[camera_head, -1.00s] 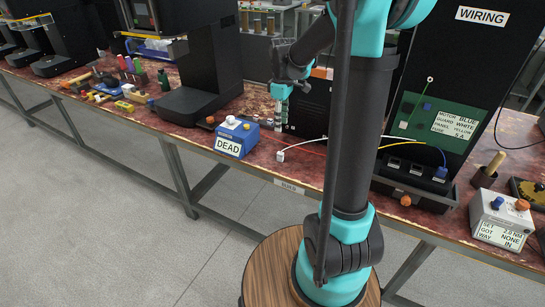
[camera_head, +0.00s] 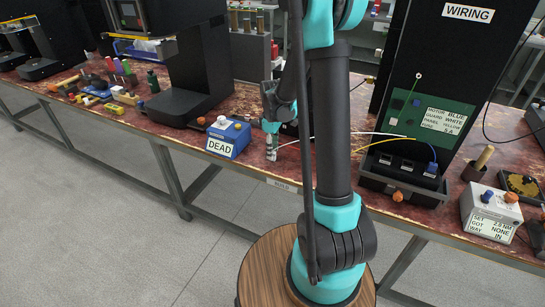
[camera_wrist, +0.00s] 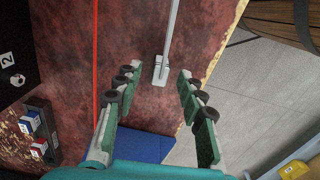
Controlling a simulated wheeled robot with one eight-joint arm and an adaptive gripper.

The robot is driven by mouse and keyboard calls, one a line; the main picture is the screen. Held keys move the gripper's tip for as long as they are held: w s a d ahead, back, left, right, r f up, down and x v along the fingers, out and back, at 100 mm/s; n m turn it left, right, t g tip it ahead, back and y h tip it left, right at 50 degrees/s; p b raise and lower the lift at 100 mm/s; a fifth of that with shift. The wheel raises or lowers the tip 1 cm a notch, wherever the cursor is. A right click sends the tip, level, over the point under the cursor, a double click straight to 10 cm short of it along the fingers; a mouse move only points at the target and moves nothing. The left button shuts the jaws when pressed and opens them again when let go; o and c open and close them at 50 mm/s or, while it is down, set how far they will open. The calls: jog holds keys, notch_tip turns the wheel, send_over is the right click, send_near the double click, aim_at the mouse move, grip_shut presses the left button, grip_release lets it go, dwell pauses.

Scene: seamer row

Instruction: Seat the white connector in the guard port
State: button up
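The white connector (camera_wrist: 160,70) lies on the red-brown bench top with its pale cable running up the picture in the wrist view. My gripper (camera_wrist: 157,80) is open, with its fingers to either side of the connector and apart from it. In the head view my gripper (camera_head: 271,153) points down close to the bench and hides the connector. The ports (camera_head: 405,165) sit in a black row at the foot of the wiring panel (camera_head: 440,95). A blue plug (camera_head: 432,168) is at the right one. I cannot tell which is the guard port.
A blue box marked DEAD (camera_head: 228,138) stands just left of my gripper. A grey tester box (camera_head: 491,212) stands at the right. A red line (camera_wrist: 95,60) crosses the bench beside the gripper. The bench's front edge is near.

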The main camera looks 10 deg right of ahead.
jog(key=shift+f, duration=0.6)
jog(key=shift+c, duration=0.4)
grip_shut()
jog(key=shift+r, duration=0.15)
